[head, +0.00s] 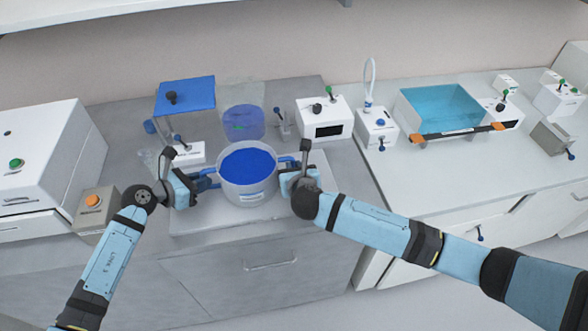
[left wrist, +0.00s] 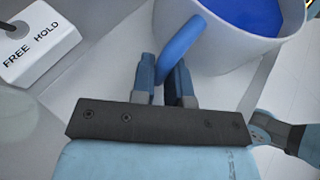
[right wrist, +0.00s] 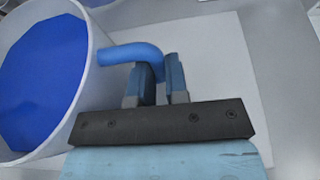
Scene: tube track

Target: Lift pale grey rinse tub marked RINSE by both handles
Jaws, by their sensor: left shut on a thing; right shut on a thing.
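The pale grey rinse tub (head: 247,188) stands at the front of the left counter in the head view, filled with blue liquid (head: 248,162). It also shows in the left wrist view (left wrist: 225,50) and the right wrist view (right wrist: 82,95). A blue handle sticks out on each side. My left gripper (head: 198,184) is shut on the left handle (left wrist: 182,45). My right gripper (head: 288,172) is shut on the right handle (right wrist: 130,54). The tub looks upright. I cannot tell whether its base touches the surface. Its label is too small to read.
A clear container with blue liquid (head: 240,123) stands behind the tub, beside a blue-topped stand (head: 186,95). A white FREE HOLD box (left wrist: 38,42) is near my left gripper. A white device (head: 323,118) is behind right. A teal tank (head: 442,106) stands on the right counter.

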